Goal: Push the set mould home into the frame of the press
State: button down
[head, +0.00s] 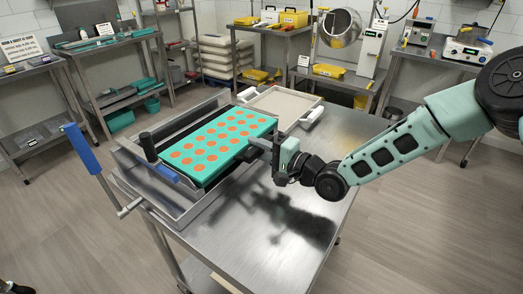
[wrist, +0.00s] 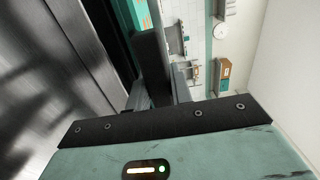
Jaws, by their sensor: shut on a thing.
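The set mould (head: 209,143) is a teal slab with rows of round orange fillings. It lies in the press's metal frame (head: 190,222), with its right long side towards my arm. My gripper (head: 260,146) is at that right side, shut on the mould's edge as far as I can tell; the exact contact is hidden. In the wrist view a black finger (wrist: 152,68) stands in front of a thin teal strip of the mould (wrist: 137,14). Whether the mould is fully seated is not clear.
The press has a blue-handled lever (head: 82,148) at left and a black post (head: 148,147). A pale tray with white handles (head: 283,106) lies behind the mould. The steel table (head: 270,235) is clear in front. Shelves and side tables stand along the walls.

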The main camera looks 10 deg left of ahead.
jog(key=b+x, duration=0.1)
jog(key=x, duration=0.2)
dwell(0.8)
jog(key=c, duration=1.2)
grip_release()
jog(key=shift+o, duration=0.2)
jog(key=b+v, duration=0.3)
jog(key=v, duration=1.4)
jog(key=shift+d, duration=0.15)
